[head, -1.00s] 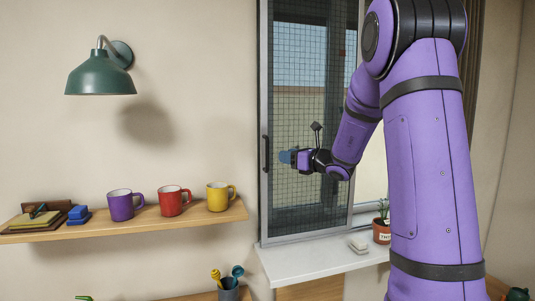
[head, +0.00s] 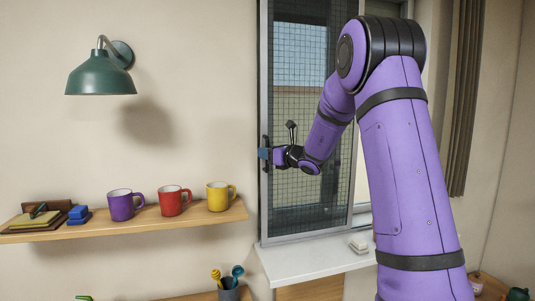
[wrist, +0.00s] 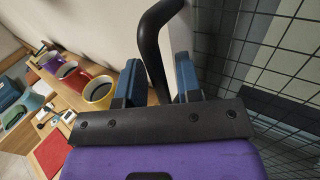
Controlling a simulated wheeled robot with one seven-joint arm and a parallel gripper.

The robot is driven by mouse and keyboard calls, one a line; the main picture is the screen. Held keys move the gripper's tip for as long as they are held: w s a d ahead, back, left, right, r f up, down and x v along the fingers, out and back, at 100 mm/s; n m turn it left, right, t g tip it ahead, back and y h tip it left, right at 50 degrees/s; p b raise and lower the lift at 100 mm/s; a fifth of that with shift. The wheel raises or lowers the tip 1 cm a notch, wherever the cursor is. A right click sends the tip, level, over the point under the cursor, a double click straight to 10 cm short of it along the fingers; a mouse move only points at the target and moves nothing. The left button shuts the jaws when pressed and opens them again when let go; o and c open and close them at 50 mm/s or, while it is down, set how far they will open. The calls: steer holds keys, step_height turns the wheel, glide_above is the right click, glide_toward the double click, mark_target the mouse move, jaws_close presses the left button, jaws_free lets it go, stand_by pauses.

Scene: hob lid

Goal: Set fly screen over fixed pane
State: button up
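The fly screen (head: 300,210) is a grey-framed mesh panel standing upright over the left part of the window. Its black handle (head: 264,180) is on the left upright of its frame. My gripper (head: 265,153) is at this handle. In the wrist view my gripper (wrist: 158,78) has its two blue fingers apart, with the black handle (wrist: 148,45) and part of the pale frame between them. Contact with the handle cannot be told. A brighter strip of window shows right of the screen; my arm hides much of that side, and which pane is fixed is unclear.
A white sill (head: 305,261) with pale blocks (head: 360,246) lies below the window. A shelf (head: 125,225) left of it carries purple, red and yellow mugs. A green lamp (head: 100,78) is on the wall above. A curtain (head: 465,100) hangs at right.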

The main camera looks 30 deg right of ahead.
jaws_close()
steer(key=s+d, duration=0.3)
steer(key=d, duration=1)
steer(key=s+d, duration=0.4)
steer(key=d, duration=0.9)
steer(key=s+d, duration=0.4)
steer(key=d, duration=0.9)
steer(key=shift+s+d, duration=0.15)
steer(key=shift+s, duration=0.05)
steer(key=shift+r, duration=0.1)
steer(key=shift+o, duration=1.1)
jaws_free()
steer(key=shift+d, duration=0.2)
steer(key=shift+a, duration=0.1)
steer(key=v, duration=1)
steer(key=shift+s, duration=0.4)
